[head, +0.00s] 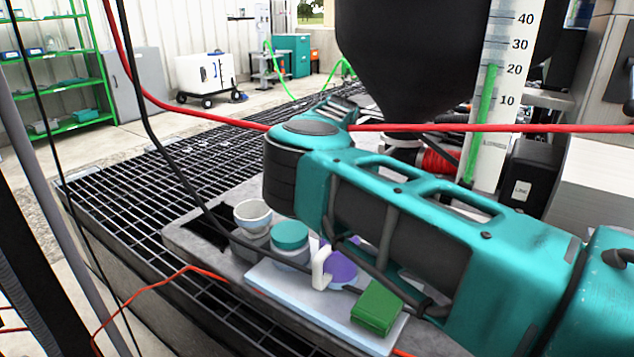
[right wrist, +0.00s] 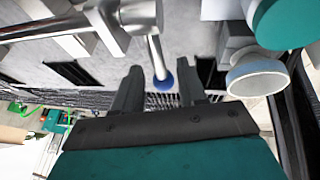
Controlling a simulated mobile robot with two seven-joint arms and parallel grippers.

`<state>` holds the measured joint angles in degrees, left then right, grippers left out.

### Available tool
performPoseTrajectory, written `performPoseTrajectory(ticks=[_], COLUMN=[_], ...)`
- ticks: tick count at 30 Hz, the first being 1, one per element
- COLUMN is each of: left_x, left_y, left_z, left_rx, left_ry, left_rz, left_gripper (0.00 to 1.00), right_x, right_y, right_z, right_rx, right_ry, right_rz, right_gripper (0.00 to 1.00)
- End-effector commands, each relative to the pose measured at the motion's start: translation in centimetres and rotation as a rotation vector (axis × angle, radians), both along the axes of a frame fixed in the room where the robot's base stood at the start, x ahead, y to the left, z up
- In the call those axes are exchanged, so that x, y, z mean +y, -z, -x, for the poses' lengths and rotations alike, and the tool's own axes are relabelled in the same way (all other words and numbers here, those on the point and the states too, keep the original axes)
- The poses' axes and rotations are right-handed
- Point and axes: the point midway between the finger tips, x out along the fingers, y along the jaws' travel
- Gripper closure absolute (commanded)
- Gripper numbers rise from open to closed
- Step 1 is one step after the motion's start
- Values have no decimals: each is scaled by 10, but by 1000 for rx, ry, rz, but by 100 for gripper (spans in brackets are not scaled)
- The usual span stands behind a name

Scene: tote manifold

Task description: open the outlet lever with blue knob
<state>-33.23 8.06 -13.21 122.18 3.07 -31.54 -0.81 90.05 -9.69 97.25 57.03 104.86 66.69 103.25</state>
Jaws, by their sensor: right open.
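The outlet lever (right wrist: 156,55) shows in the right wrist view as a thin pale rod ending in a round blue knob (right wrist: 163,81). It extends from beside a shiny metal pipe fitting (right wrist: 125,18). My right gripper (right wrist: 160,92) is open, and the knob appears between its two dark fingers in the picture. I cannot tell whether the knob is at fingertip depth or beyond, and no contact is clear. In the head view my teal right arm crosses from the right and hides the lever and knob. My left gripper is not in view.
A white-rimmed cup (head: 252,214), a teal-topped jar (head: 290,241), a purple-topped item (head: 339,265) and a green block (head: 377,306) sit close below my right arm. A dark hopper (head: 415,50) and a scale (head: 508,70) stand behind. A red line crosses by the arm.

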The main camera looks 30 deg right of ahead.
Motion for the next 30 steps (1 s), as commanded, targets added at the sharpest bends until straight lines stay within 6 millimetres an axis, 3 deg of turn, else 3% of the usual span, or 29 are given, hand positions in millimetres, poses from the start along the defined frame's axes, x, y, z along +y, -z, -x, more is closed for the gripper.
performPoseTrajectory(ticks=[8,21,30], left_x=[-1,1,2], left_y=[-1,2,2], left_z=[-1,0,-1], left_rx=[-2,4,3], left_ry=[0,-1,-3], left_rz=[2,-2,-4], left_gripper=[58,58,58], right_x=[0,0,0], right_y=[2,2,1], right_z=[-1,-1,-1], right_rx=[0,1,1], right_ry=[0,0,-1], right_rz=[0,0,1], right_gripper=[59,99,100])
